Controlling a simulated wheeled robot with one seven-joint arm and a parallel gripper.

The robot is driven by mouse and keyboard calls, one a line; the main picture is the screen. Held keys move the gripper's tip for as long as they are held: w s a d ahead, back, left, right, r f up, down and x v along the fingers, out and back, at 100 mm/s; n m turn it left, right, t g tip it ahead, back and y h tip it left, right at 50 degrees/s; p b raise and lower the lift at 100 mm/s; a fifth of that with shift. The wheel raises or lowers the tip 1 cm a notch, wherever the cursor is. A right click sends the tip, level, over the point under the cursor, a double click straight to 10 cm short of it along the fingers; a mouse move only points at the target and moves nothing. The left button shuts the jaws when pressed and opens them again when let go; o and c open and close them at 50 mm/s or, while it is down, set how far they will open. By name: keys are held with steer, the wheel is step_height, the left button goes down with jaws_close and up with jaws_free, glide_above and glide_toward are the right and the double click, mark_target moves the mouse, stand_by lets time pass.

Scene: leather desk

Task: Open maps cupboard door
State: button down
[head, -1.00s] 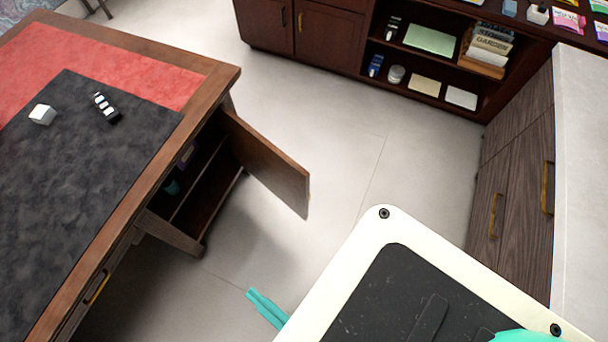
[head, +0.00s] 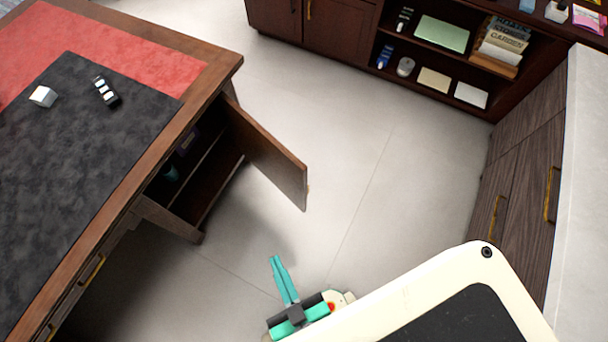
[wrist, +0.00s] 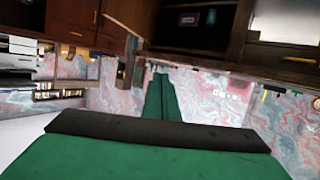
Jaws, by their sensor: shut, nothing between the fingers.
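The desk cupboard door (head: 268,155) is a brown wooden panel. It stands swung well out from the desk end, with the cupboard's dark shelved inside (head: 212,185) showing. I see no label that names it as the maps cupboard. My gripper (head: 276,262) has teal fingers pressed together with nothing between them. It is low in the head view, nearer to me than the door and apart from it. In the wrist view, the shut fingers (wrist: 160,80) point toward an open dark wooden compartment (wrist: 195,22) with a small purple item inside.
The desk (head: 165,150) has a red and black top with a white cube (head: 43,97) on it. A dark bookcase (head: 440,65) stands at the back. A grey wooden cabinet (head: 520,180) is on the right. The pale floor (head: 345,150) between them is clear.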

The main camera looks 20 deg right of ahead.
step_height(320, 180, down, 20)
steer(key=w+a+n+g, duration=0.2)
steer(key=a+n+g, duration=0.15)
steer(key=n, duration=0.35)
steer(key=n+g+h, duration=0.5)
steer(key=n+h, duration=0.9)
steer(key=h, duration=0.3)
glide_toward(298, 171)
steer(key=x, duration=0.6)
steer(key=shift+d+r, duration=0.2)
